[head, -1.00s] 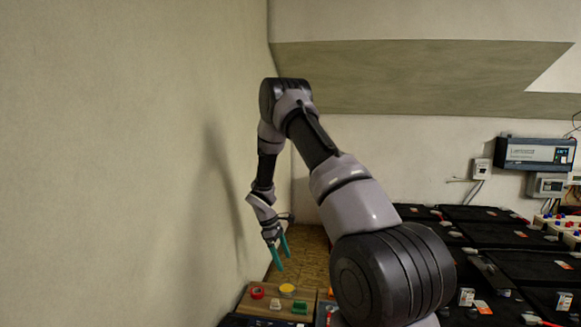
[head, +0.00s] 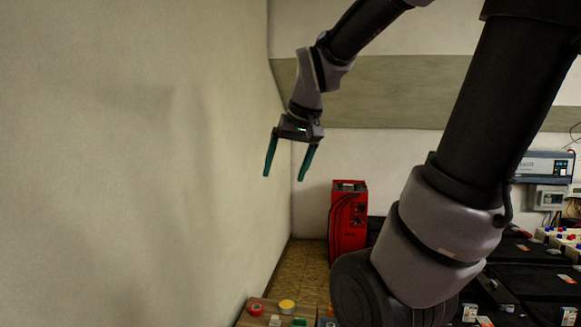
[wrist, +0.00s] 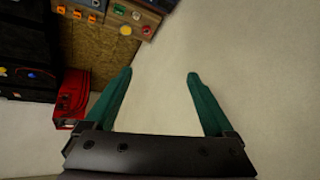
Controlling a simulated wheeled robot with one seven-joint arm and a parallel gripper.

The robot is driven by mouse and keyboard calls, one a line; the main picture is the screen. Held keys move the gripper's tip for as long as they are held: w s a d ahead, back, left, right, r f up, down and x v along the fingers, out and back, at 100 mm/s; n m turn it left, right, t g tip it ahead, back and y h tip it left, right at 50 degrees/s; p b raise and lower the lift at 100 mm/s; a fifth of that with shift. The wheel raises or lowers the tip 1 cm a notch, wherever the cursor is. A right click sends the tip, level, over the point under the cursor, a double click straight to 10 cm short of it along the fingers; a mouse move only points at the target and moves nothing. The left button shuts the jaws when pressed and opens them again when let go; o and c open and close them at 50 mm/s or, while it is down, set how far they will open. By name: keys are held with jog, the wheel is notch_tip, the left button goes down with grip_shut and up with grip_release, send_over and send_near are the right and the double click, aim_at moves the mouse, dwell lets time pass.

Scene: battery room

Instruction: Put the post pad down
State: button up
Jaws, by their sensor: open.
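My gripper (head: 285,175) is open and empty, raised high beside the left wall with its fingers pointing down. Its teal fingers also show spread in the wrist view (wrist: 159,75), with only pale wall between them. Far below it, a wooden board (head: 268,303) carries a red round piece (head: 255,309) and a yellow round piece (head: 287,306), lying apart. A pale piece (head: 275,321) and a green piece (head: 299,322) sit in front, partly cut off. I cannot tell for certain which piece is the post pad. The board also shows in the wrist view (wrist: 135,18).
A red machine (head: 347,222) with dark cables stands at the back on the brown floor (head: 305,268). Black batteries (head: 535,280) fill the right. Grey boxes (head: 546,166) hang on the back wall. The left wall (head: 130,160) is close to my gripper. The air below it is clear.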

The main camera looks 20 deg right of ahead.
jog(key=s+a+r+m+t, duration=0.1)
jog(key=s, duration=0.5)
jog(key=shift+s+a+r+m+t+y, duration=0.2)
jog(key=shift+s+a+m+t+y, duration=0.05)
jog(key=shift+a+m+t+y, duration=0.15)
jog(key=shift+d, duration=0.1)
dwell(0.7)
